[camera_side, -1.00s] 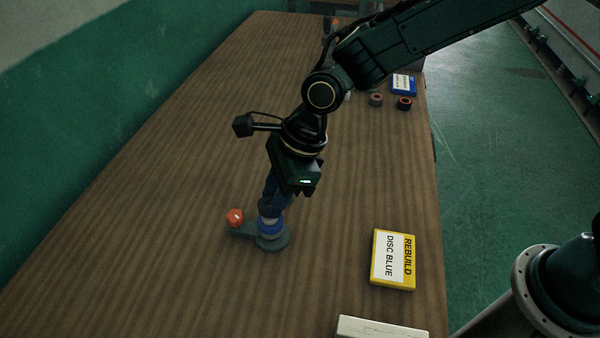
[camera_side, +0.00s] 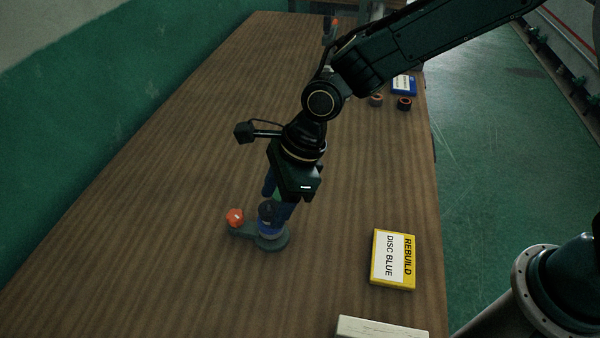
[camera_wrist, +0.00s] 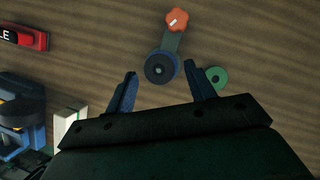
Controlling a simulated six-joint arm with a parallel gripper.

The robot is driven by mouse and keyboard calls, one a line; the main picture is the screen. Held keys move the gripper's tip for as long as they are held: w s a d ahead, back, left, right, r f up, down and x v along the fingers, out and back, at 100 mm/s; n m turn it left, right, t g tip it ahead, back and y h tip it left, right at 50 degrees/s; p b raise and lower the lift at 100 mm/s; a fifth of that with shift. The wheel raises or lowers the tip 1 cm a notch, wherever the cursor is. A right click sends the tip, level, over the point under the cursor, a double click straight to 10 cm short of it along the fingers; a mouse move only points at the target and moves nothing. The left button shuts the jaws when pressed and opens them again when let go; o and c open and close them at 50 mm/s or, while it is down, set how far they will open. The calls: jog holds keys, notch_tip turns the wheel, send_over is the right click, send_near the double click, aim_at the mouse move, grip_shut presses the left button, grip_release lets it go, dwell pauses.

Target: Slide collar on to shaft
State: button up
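A grey-green base plate (camera_side: 281,243) lies on the wooden table, with an orange-red knob (camera_side: 235,216) on its arm. A stack stands on its round end: a blue ring (camera_side: 270,229) low down and a dark collar (camera_side: 267,213) above it. In the wrist view the dark collar (camera_wrist: 161,67) shows from above with a small round centre; the shaft cannot be made out clearly. My gripper (camera_side: 278,201) is just above the stack, its blue fingers spread. In the wrist view my gripper (camera_wrist: 160,70) has nothing between its fingers, which lie either side of the stack.
A green ring (camera_wrist: 217,77) lies beside the right finger in the wrist view. A yellow REBUILD DISC BLUE box (camera_side: 394,260) lies to the right, and a white block (camera_side: 380,328) is at the front. Small rings (camera_side: 404,104) lie far back. The table's left side is clear.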

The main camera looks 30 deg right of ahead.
jog(key=shift+r, duration=0.15)
jog(key=v, duration=1.3)
jog(key=shift+d+r, duration=0.2)
dwell(0.4)
jog(key=s+d+r+n+t+h, duration=0.1)
jog(key=s+d+r+n, duration=0.3)
jog(key=d, duration=0.4)
jog(key=s+d+r+n+t+h, duration=0.1)
jog(key=s+d+r+n+t, duration=0.15)
jog(key=d+n, duration=0.5)
jog(key=s+d+f+n+h, duration=0.1)
jog(key=s+d+n+h, duration=0.1)
jog(key=s+d+n, duration=0.7)
jog(key=shift+s+d+t, duration=0.45)
jog(key=shift+s+d, duration=0.75)
jog(key=shift+s, duration=0.75)
